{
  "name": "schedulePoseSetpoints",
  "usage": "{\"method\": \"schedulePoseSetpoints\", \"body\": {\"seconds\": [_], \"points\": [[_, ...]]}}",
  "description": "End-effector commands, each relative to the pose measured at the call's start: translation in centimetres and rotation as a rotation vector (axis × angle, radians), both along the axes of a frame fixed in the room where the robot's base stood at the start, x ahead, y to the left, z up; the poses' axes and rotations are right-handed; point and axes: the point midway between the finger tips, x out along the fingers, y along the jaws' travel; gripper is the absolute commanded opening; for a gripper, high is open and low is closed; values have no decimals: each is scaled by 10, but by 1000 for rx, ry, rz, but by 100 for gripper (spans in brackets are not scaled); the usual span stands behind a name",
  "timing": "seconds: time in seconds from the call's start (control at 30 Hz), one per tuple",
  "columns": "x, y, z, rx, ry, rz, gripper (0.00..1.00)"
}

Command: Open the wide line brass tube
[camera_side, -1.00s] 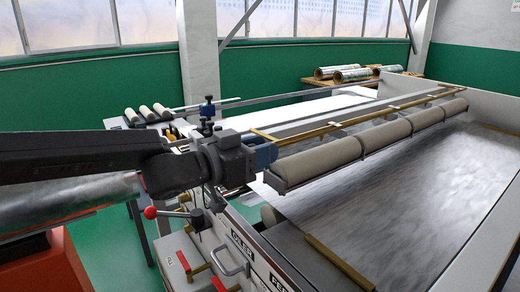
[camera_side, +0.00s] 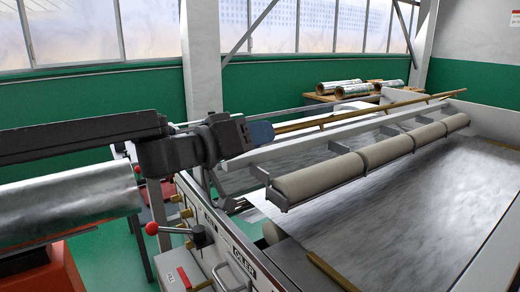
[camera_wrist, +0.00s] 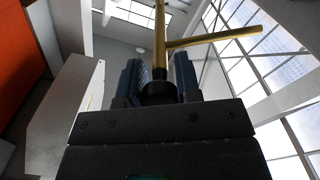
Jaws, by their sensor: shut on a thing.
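The long brass tube (camera_side: 370,110) runs across the machine toward the back right in the side view, above the white beam and the rollers. Short brass stubs branch from it. My gripper (camera_side: 262,132) is shut on its near left end, with a blue jaw showing there. In the wrist view the tube (camera_wrist: 160,45) stands between the blue jaws of my gripper (camera_wrist: 158,85), and a brass branch goes off to the right. The jaws partly hide the gripped end. I cannot tell whether the tube's far end touches anything.
Several beige rollers (camera_side: 385,152) lie in a rack below the tube, over a wide grey metallic surface (camera_side: 410,200). A white beam (camera_side: 285,152) runs just behind them. A lever with a red knob (camera_side: 152,228) and valve panel stand below my arm. Foil rolls (camera_side: 352,91) lie behind.

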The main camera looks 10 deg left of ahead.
Motion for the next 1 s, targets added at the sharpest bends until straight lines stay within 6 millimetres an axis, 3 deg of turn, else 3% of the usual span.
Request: {"method": "schedulePoseSetpoints", "body": {"seconds": [0.5,1.0], "points": [[24,25,35,-303,290,3,0],[37,39,43,-457,442,0,0]]}}
